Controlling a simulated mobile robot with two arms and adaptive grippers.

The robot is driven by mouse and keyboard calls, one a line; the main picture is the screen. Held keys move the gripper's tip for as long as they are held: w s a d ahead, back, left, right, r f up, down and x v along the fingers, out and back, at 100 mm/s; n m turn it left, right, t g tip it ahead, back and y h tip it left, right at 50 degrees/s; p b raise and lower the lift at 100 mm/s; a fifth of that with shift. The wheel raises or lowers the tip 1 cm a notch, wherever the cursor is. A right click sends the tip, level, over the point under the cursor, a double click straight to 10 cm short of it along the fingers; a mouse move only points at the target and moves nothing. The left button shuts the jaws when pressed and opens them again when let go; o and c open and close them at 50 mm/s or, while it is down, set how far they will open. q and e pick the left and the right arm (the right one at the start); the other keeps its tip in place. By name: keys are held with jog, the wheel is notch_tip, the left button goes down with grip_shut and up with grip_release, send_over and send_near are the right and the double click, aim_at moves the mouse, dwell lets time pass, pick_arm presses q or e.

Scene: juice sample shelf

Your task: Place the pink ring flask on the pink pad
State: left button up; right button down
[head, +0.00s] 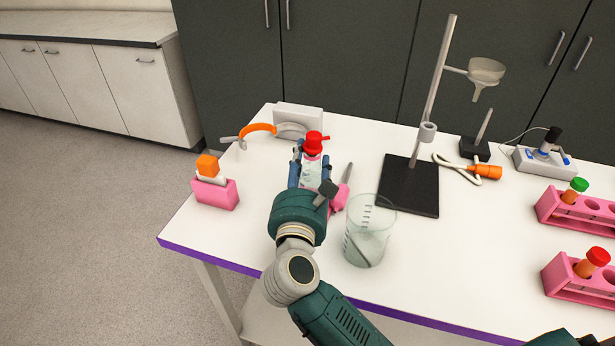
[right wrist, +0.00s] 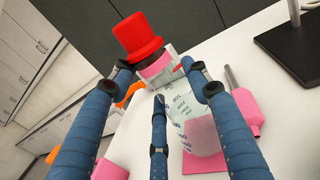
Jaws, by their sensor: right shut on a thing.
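The cap also shows in the head view (head: 313,142). My right gripper (right wrist: 157,78) is shut on the flask, with its blue fingers around the upper part below the cap. The pink pad (right wrist: 203,155) shows below the flask's base in the right wrist view. I cannot tell whether the base touches it. In the head view my gripper and arm hide most of the flask's lower body and the pad. My left gripper is not in view.
A glass beaker (head: 369,235) stands close to the right of my wrist. A pink-handled tool (head: 339,198) is beside the gripper.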

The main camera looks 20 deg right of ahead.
jog(key=shift+f+b, duration=0.5)
jog(key=shift+f, duration=0.6)
jog(key=c, duration=0.9)
grip_release()
jog(key=shift+f, duration=0.1)
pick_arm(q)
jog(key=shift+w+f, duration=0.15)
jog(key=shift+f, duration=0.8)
pick_arm(e)
jog(key=shift+r, duration=0.25)
jog(key=shift+s+a+f, duration=0.1)
jog(key=shift+s+f, duration=0.1)
jog(key=shift+s, duration=0.1)
pick_arm(q)
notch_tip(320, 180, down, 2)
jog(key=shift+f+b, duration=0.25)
jog(key=shift+b, duration=0.95)
pick_arm(e)
jog(key=v, duration=1.1)
jog(key=shift+s+r, duration=0.1)
jog(key=shift+s, duration=0.1)
